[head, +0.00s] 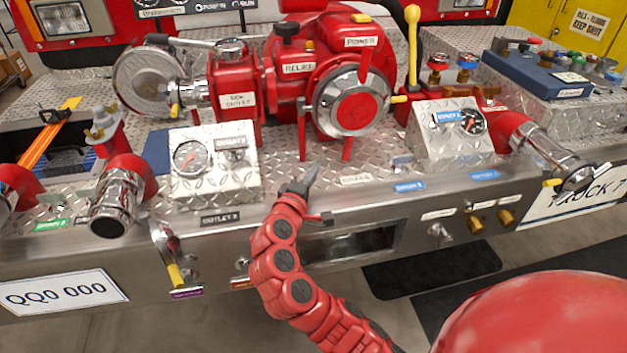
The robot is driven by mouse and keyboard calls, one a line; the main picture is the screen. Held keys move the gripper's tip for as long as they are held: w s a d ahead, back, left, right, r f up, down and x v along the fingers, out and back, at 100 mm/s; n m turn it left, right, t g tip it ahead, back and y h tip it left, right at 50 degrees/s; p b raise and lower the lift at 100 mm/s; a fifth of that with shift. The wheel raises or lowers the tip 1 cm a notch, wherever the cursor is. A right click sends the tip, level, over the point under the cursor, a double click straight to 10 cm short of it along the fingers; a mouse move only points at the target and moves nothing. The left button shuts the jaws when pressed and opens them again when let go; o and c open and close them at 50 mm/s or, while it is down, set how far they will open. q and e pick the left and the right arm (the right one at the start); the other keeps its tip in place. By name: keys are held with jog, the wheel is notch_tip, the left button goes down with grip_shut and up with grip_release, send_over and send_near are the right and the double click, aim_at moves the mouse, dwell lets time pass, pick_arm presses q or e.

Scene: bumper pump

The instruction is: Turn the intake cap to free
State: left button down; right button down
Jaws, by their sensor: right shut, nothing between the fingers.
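The intake cap looks to be the large chrome ring with a red centre (352,104) on the front of the red pump (285,75). Red lugs stick out from it up and down, and a yellow tip shows at its right side. My right gripper (311,176) is shut and empty. It is below and left of the cap, apart from it, over the front edge of the diamond-plate bumper (330,176). The lower red arm reaches up to it from the bottom. My left gripper is not in view.
A gauge box (213,160) stands left of the gripper and another gauge box (452,132) right of the cap. A chrome outlet (118,205) is at the left, a chrome nozzle (548,150) at the right. A yellow-topped lever (413,45) rises beside the pump.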

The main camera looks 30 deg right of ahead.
aim_at(345, 152)
jog(key=x, duration=0.5)
jog(key=shift+w+d, duration=0.2)
jog(key=shift+d, duration=0.1)
jog(key=d, duration=0.3)
jog(key=shift+s+f, duration=0.1)
jog(key=shift+f, duration=0.05)
jog(key=shift+d+f, duration=0.1)
jog(key=shift+d, duration=0.25)
jog(key=shift+s+d+f+n+b, duration=0.15)
jog(key=shift+d+f+n+b, duration=0.15)
jog(key=shift+d+n, duration=0.15)
jog(key=shift+d+t+h, duration=0.3)
jog(key=shift+d, duration=0.05)
